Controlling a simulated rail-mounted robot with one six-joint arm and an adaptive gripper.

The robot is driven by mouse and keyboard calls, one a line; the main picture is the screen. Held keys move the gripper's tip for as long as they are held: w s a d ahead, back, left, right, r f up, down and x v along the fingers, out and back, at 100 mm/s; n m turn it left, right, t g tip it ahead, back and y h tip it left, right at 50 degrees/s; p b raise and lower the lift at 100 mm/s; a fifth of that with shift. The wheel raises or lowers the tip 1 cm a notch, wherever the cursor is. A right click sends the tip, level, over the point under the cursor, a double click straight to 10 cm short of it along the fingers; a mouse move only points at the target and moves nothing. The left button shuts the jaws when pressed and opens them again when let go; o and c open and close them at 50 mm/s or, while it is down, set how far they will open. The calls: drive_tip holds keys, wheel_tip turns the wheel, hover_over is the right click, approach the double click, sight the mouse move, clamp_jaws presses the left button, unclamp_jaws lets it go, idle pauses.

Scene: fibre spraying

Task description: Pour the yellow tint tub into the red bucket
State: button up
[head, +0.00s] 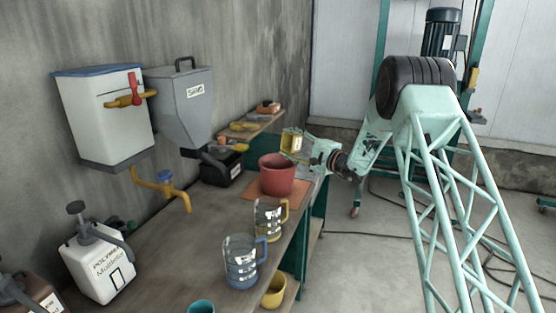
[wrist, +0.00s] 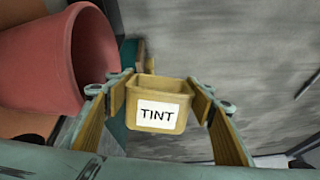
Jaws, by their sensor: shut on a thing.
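The yellow tint tub (wrist: 158,104), labelled TINT, sits between the fingers of my gripper (wrist: 160,95) in the wrist view. My gripper is shut on it. In the head view the tub (head: 291,141) is held up at the far right side of the red bucket (head: 277,178), by my gripper (head: 308,148). The tub looks roughly upright, and its contents cannot be made out. The red bucket stands on an orange mat (head: 262,192) on the bench. In the wrist view the bucket (wrist: 50,65) is close to the left of the tub, its open mouth facing the tub.
Two measuring jugs, one with a yellow handle (head: 268,220) and one with a blue handle (head: 241,262), stand on the bench (head: 170,265) nearer the camera. A grey hopper (head: 183,108) and white tank (head: 104,118) hang on the left wall. Open floor lies right of the bench.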

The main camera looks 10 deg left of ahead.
sight(292, 136)
drive_tip(key=shift+w+d+m+p, duration=0.5)
drive_tip(key=shift+w+m+p, duration=0.2)
drive_tip(key=shift+p, duration=1.1)
drive_tip(key=shift+w+d+f+m+b, duration=0.15)
drive_tip(key=shift+f+m+b, duration=0.2)
drive_tip(key=shift+m, duration=0.45)
drive_tip(key=shift+w+d+r+m, duration=0.2)
drive_tip(key=shift+r+m, duration=0.4)
drive_tip(key=shift+m, duration=0.3)
drive_tip(key=shift+w+d+f+m, duration=0.15)
drive_tip(key=shift+f+m, duration=0.1)
drive_tip(key=shift+m, duration=0.45)
drive_tip(key=shift+w+d+r+m+p, duration=0.25)
drive_tip(key=shift+r+m+p, duration=0.2)
drive_tip(key=shift+m, duration=0.45)
drive_tip(key=shift+w+d+f+m, duration=0.25)
drive_tip(key=shift+w+d+m, duration=0.3)
drive_tip(key=shift+w+m, duration=0.3)
drive_tip(key=shift+w+a+f+m+p, duration=0.9)
drive_tip(key=shift+w+m, duration=0.95)
drive_tip(key=shift+w, duration=1.1)
drive_tip(key=s+d+f+m+b, duration=0.1)
drive_tip(key=s+d+f+m, duration=0.1)
drive_tip(key=d, duration=0.3)
drive_tip(key=shift+f+b, duration=0.3)
drive_tip(key=shift+f, duration=0.45)
